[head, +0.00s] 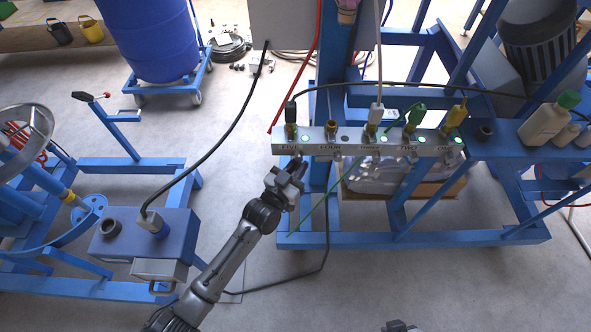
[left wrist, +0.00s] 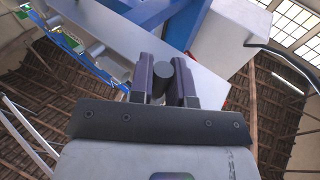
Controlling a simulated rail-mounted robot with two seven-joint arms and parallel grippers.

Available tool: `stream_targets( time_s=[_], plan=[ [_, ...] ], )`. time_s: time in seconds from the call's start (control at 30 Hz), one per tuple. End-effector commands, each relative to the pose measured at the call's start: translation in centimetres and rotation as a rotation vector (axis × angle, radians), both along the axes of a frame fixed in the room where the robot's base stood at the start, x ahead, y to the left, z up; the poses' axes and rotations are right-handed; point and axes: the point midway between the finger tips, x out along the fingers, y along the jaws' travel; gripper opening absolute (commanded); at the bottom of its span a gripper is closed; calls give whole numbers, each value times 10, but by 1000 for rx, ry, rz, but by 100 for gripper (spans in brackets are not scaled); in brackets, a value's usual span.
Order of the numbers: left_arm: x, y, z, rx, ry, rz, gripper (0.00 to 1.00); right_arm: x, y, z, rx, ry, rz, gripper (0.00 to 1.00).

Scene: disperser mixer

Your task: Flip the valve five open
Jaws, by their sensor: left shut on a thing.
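The pale manifold bar (head: 350,139) carries several labelled valves in a row. Valve five is at its left end, under the label "FIVE", with a dark hose plug (head: 290,112) on top. My left gripper (head: 298,170) is just below and in front of this end. In the left wrist view its two fingers (left wrist: 164,85) are shut on a dark round handle (left wrist: 163,76), which I take to be the valve five handle. In the head view my gripper hides this handle. A small grey part at the bottom edge (head: 400,326) may be my right gripper.
A green hose (head: 312,212) slants down beside my left gripper. A blue frame (head: 420,235) stands below the bar, with a plastic-lined box (head: 385,178). White bottles (head: 548,120) stand at right.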

Motion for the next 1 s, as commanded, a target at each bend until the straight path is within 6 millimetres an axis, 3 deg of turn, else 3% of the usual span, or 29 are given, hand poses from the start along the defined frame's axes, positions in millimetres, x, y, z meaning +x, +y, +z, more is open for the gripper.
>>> stream_targets(
  time_s=[0.37,0.4,0.5,0.77,1.0],
  plan=[
    [0,-1,0,-38,3,-1,0,0,0,-4,1,-1,-1,0],
    [0,-1,0,-38,3,-1,20,0,0,-4,1,-1,-1,0],
    [0,-1,0,-37,3,-1,28,0,0,-4,0,0,0,0],
    [-2,0,0,-37,2,0,28,0,-3,-3,-8,-1,6,0],
    [-27,17,-5,-34,4,0,28,0,-3,5,-9,-1,5,0]
  ],
)
